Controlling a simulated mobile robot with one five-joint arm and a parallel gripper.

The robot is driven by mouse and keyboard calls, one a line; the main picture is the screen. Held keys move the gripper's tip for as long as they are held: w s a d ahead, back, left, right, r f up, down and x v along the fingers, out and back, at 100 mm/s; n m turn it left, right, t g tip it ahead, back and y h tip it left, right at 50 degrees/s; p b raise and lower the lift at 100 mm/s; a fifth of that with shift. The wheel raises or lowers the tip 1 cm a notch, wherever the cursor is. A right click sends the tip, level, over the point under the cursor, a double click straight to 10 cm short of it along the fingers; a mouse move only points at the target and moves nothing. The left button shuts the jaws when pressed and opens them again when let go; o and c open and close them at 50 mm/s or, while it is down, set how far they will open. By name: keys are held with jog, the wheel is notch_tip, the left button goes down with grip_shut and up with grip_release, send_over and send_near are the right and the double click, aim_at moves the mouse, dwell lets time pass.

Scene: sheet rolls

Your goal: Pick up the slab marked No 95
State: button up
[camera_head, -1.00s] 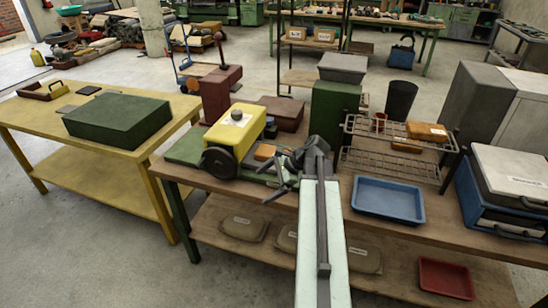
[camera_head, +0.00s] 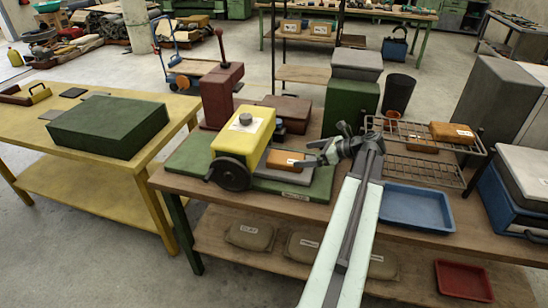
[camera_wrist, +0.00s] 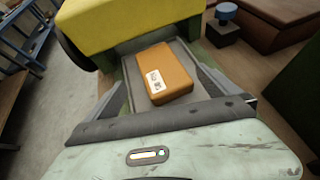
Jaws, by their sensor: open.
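An orange slab (camera_head: 284,159) with a white label lies on the grey bed of a yellow-and-green machine (camera_head: 241,130). In the wrist view the slab (camera_wrist: 166,73) lies in front of my gripper (camera_wrist: 160,66), between its two spread fingers. The label's number is too small to read with certainty. In the head view my gripper (camera_head: 308,153) is open, just right of this slab, and points left toward it. I cannot tell whether either finger touches it. A second orange slab (camera_head: 452,133) with a label lies on the wire rack at the right.
The yellow machine body and its black handwheel (camera_head: 231,174) stand just left of the slab. A dark green block (camera_head: 350,104) and a black bin (camera_head: 398,94) stand behind my gripper. A blue tray (camera_head: 416,208) is at the right, below the wire rack (camera_head: 425,148).

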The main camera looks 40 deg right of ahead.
aim_at(287, 158)
jog(key=b+x, duration=0.1)
jog(key=x, duration=0.1)
jog(key=shift+w+f, duration=0.15)
jog(key=shift+f, duration=0.05)
jog(key=shift+w+a+f+b, duration=0.1)
jog(key=shift+w+a+b, duration=0.1)
jog(key=shift+w+b, duration=0.15)
jog(key=b+x, duration=0.2)
jog(key=x, duration=0.3)
jog(key=shift+s+f+b, duration=0.1)
jog(key=shift+f+b, duration=0.1)
jog(key=shift+b, duration=0.2)
jog(key=shift+r, duration=0.1)
jog(key=c, duration=1.8)
jog(key=shift+o, duration=0.2)
jog(key=shift+r, duration=0.1)
jog(key=shift+r+p, duration=0.4)
jog(key=shift+p, duration=0.2)
jog(key=shift+c, duration=0.6)
notch_tip(287, 158, up, 17)
jog(key=p, duration=1.7)
